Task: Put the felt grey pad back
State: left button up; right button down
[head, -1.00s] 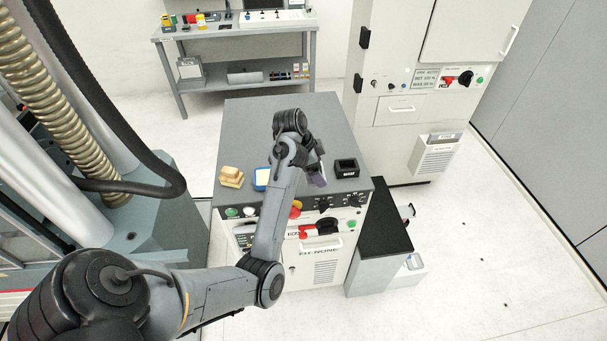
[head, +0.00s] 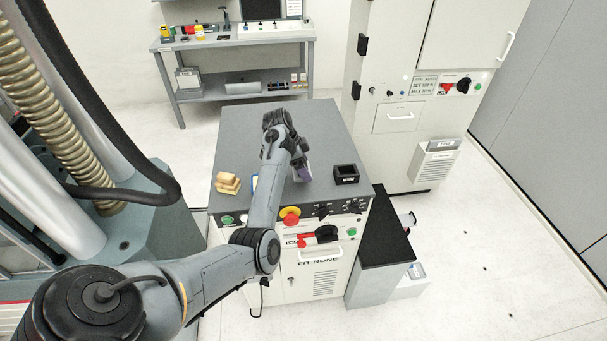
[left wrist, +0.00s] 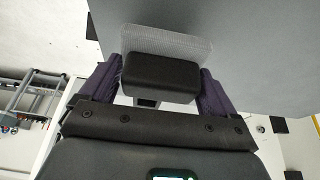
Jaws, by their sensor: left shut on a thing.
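My left gripper (left wrist: 158,88) shows two purple fingers in the left wrist view, shut on a dark block with a pale grey, fine-textured layer at its far side, which looks like the felt grey pad (left wrist: 165,43). In the head view my left gripper (head: 302,173) is over the grey top of the cabinet (head: 325,125), left of a black open-topped box (head: 346,174). The held pad is too small to make out there. I cannot tell whether it touches the cabinet top. My right gripper is in neither current view.
Yellow-tan blocks (head: 228,183) lie on the left of the cabinet top. A red knob (head: 290,214) and switches line the front edge. The back of the top is clear.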

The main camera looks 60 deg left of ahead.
pick_arm(q)
jog(key=shift+f, duration=2)
jog(key=o, duration=0.7)
jog(key=shift+c, duration=0.2)
